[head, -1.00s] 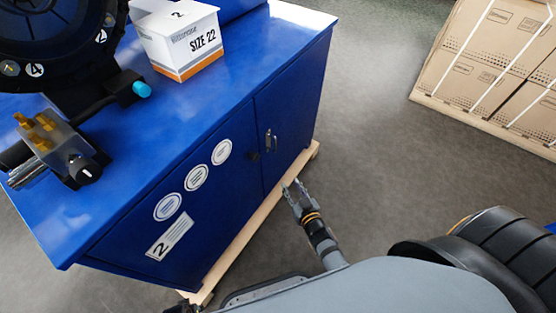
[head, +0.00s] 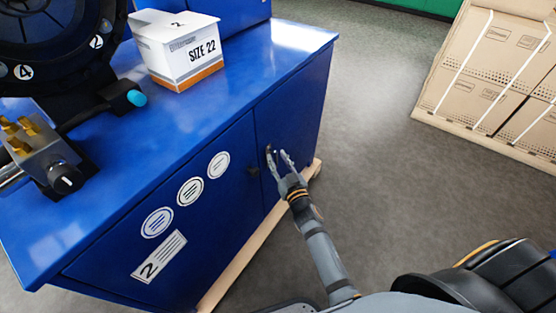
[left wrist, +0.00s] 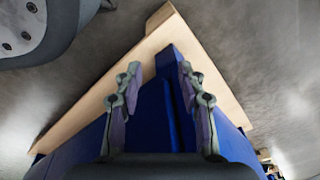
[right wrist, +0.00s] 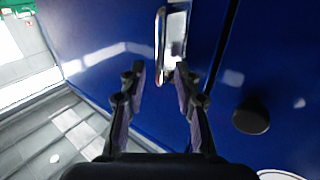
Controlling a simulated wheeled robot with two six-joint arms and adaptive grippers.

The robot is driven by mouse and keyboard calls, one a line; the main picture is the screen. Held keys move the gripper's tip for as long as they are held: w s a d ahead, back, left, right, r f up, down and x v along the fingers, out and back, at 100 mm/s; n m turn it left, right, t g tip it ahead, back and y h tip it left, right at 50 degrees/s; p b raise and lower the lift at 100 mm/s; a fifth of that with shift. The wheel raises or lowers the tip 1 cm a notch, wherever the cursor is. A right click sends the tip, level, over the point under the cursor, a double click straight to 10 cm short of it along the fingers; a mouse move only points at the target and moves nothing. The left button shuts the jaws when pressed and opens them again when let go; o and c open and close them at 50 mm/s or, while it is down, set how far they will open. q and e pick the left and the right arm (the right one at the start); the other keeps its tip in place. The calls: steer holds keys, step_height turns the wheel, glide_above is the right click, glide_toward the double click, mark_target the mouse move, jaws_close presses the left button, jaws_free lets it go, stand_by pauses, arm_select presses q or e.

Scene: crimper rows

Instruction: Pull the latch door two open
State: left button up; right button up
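The blue cabinet marked 2 has a left door (head: 200,225) with round labels and a right door (head: 298,115). A metal latch handle (right wrist: 174,38) is on the right door, and a round black knob (right wrist: 251,118) sits across the door gap; the knob also shows in the head view (head: 252,171). Both doors look shut. Contact cannot be told. My left gripper (left wrist: 159,72) is open and empty, low by the cabinet's base.
A wooden base (head: 232,262) runs under the cabinet and juts out past its front. On top stand a SIZE 22 box (head: 178,55), a metal fitting block (head: 40,155) and a black wheel-like machine (head: 50,45). Strapped cartons (head: 490,75) stand back right. The floor between is clear.

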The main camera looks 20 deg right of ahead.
steer(key=shift+w, duration=0.25)
steer(key=shift+c, duration=0.3)
jaws_close()
